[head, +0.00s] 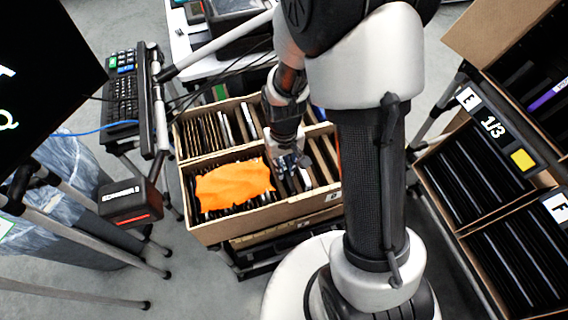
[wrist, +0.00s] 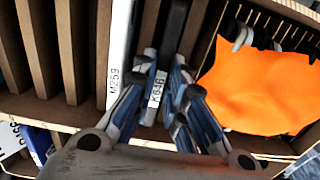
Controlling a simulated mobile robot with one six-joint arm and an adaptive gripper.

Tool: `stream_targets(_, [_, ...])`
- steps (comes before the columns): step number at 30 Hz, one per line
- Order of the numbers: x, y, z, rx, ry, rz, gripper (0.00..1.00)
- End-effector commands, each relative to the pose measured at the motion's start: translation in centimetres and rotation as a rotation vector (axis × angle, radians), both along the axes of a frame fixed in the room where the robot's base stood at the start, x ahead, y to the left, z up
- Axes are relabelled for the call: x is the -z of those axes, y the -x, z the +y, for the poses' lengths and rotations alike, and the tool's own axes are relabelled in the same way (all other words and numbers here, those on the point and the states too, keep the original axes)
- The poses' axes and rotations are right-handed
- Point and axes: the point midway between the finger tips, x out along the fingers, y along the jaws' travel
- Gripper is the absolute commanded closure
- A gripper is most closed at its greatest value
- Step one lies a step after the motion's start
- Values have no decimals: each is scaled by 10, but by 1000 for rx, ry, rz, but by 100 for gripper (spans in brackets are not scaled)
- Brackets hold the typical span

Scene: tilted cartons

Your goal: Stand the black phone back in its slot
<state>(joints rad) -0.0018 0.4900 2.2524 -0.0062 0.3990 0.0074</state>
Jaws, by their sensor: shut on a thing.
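The black phone (wrist: 174,28) shows in the wrist view as a dark narrow edge between my fingers, with a white label reading K646 at its near end. My gripper (wrist: 165,68) is shut on it, one finger on each side. In the head view my gripper (head: 291,162) reaches down into the divided carton (head: 270,212), and I cannot make out the phone there. Brown dividers (wrist: 72,50) form narrow slots to the left in the wrist view. How deep the phone sits in a slot is hidden.
A white-edged device (wrist: 117,60) labelled M259 stands just left of the held phone. An orange cloth (head: 233,185) lies over the slots beside my gripper. More cartons of dark devices (head: 480,180) stand at right. A keyboard (head: 122,100) is at left.

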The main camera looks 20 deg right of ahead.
Motion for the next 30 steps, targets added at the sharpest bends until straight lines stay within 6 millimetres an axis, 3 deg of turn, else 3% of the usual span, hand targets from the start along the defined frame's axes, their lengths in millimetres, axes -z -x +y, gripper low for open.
stream_targets(8, [0, 0, 0, 0, 0, 0, 100])
stream_targets(9, [0, 0, 0, 0, 0, 0, 87])
stream_targets(19, [0, 0, 0, 0, 0, 0, 65])
stream_targets(30, [-3, 0, 0, 0, 0, -1, 64])
